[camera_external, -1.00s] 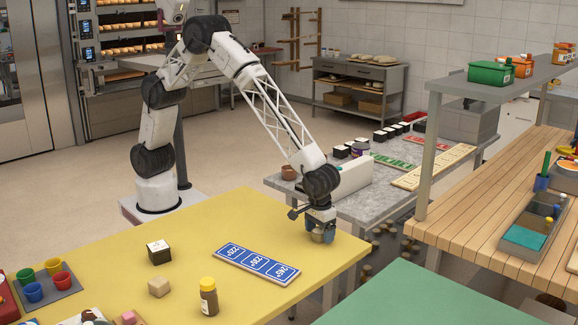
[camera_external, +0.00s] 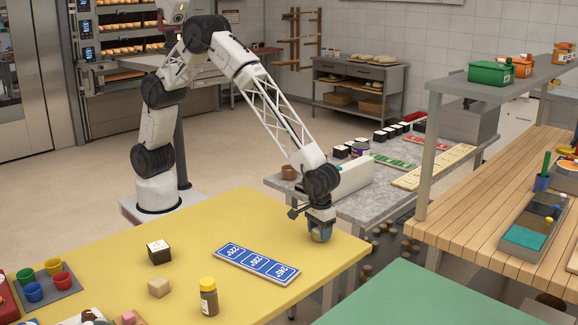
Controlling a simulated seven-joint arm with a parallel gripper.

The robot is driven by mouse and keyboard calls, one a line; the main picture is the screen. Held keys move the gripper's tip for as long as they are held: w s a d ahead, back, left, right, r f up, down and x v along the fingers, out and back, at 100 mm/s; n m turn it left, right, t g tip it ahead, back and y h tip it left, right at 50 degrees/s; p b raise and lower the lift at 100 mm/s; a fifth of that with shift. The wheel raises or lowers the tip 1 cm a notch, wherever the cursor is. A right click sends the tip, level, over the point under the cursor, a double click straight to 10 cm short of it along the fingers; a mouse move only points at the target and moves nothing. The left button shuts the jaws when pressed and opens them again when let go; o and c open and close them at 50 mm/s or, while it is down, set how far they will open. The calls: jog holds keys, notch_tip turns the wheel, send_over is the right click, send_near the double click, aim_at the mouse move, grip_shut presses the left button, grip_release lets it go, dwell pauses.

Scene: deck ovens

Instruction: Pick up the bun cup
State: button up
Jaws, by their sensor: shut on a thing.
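My gripper (camera_external: 320,235) points down near the right end of the yellow table, shut on a small, rounded brownish thing, which I take to be the bun cup (camera_external: 321,233). The fingers cover much of the cup, so its shape and rim are hard to make out. It is upright as far as I can see, at or very close to the tabletop. I cannot tell whether it touches the table.
A blue number strip (camera_external: 256,262) lies left of my gripper on the yellow table (camera_external: 200,225). A dark box (camera_external: 158,251), a tan cube (camera_external: 159,287) and a yellow-capped jar (camera_external: 208,297) stand further left. A grey table (camera_external: 385,203) with a white block is behind.

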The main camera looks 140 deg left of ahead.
jog(key=shift+r, duration=0.55)
notch_tip(320, 180, up, 2)
jog(key=shift+r, duration=0.1)
jog(key=s+d, duration=0.1)
jog(key=s, duration=0.4)
jog(key=s+d+r, duration=0.1)
jog(key=s, duration=0.9)
jog(key=shift+s+d+r, duration=0.2)
jog(key=shift+s+d, duration=0.2)
